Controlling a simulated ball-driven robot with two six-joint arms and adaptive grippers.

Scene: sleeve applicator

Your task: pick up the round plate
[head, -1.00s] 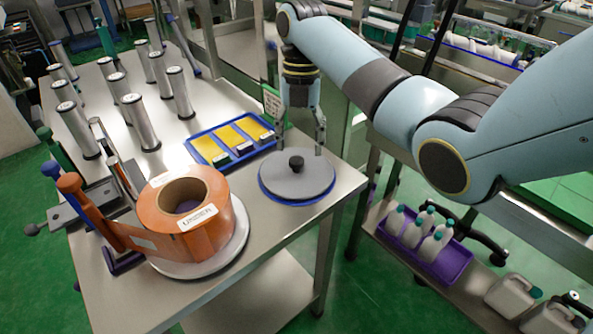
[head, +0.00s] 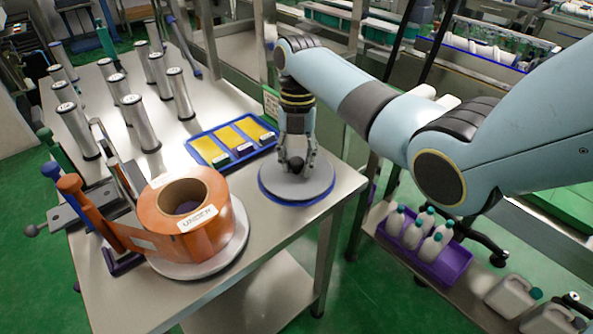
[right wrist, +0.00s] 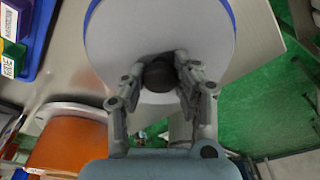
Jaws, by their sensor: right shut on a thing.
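The round plate (head: 277,186) is a grey disc with a blue rim under it and a black knob (head: 297,165) at its middle. It lies flat at the right front corner of the steel table. In the right wrist view the plate (right wrist: 112,40) fills the upper middle, with the knob (right wrist: 158,74) between the fingers. My right gripper (head: 296,167) points down over the plate and is shut on the knob. The fingers also show in the right wrist view (right wrist: 160,76). I see no gap under the plate. My left gripper is not in view.
A large orange tape roll (head: 207,235) on a round base stands left of the plate. A blue tray (head: 204,158) with yellow cards lies behind it. Several metal cylinders (head: 141,125) stand at the back left. A lower shelf at right holds a purple tray (head: 452,266) of bottles.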

